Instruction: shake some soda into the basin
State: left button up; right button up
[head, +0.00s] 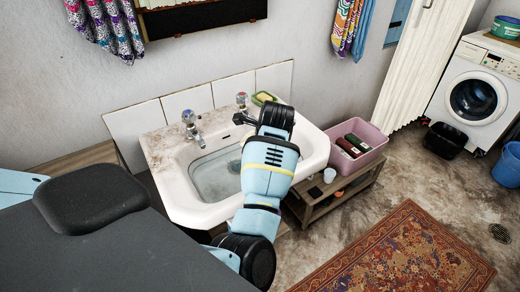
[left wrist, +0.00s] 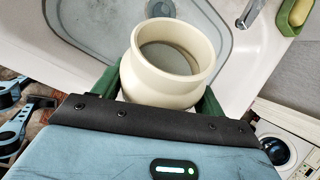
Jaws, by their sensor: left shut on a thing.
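A cream, round-bellied jar (left wrist: 160,92) with a wide open mouth is held between the green fingers of my left gripper (left wrist: 165,90) in the left wrist view. The inside of the jar looks greyish; I cannot tell soda from its inner wall. The jar appears over or near the front part of the white basin (left wrist: 90,40). In the head view my arm reaches across the right side of the basin (head: 182,190) and hides the jar. Clear water seems to stand in the basin (head: 215,177). My right gripper is not in view.
Two taps (head: 190,125) stand at the basin's back edge. A green soap dish with a yellow piece (head: 263,98) sits at the back right corner. A pink tub (head: 368,133) stands on a wooden bench (head: 320,208) to the right, with a white cup (head: 329,175) beside it.

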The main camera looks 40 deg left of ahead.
pick_arm(q)
jog(key=shift+r+h, duration=0.15)
jog(key=shift+h, duration=0.25)
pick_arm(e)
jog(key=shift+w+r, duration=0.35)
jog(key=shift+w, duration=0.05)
pick_arm(q)
jog(key=shift+a+f+h+p, duration=0.2)
jog(key=shift+h+p, duration=0.2)
jog(key=shift+h, duration=0.2)
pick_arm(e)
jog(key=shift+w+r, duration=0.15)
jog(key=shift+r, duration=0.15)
pick_arm(q)
jog(key=shift+t+h, duration=0.3)
jog(key=shift+h, duration=0.1)
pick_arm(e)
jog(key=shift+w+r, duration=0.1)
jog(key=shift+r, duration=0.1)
pick_arm(q)
jog(key=shift+f, duration=0.2)
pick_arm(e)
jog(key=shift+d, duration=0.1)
pick_arm(q)
jog(key=shift+f+n+h+p, duration=0.1)
jog(key=shift+n+h+p, duration=0.25)
jog(key=shift+h, duration=0.35)
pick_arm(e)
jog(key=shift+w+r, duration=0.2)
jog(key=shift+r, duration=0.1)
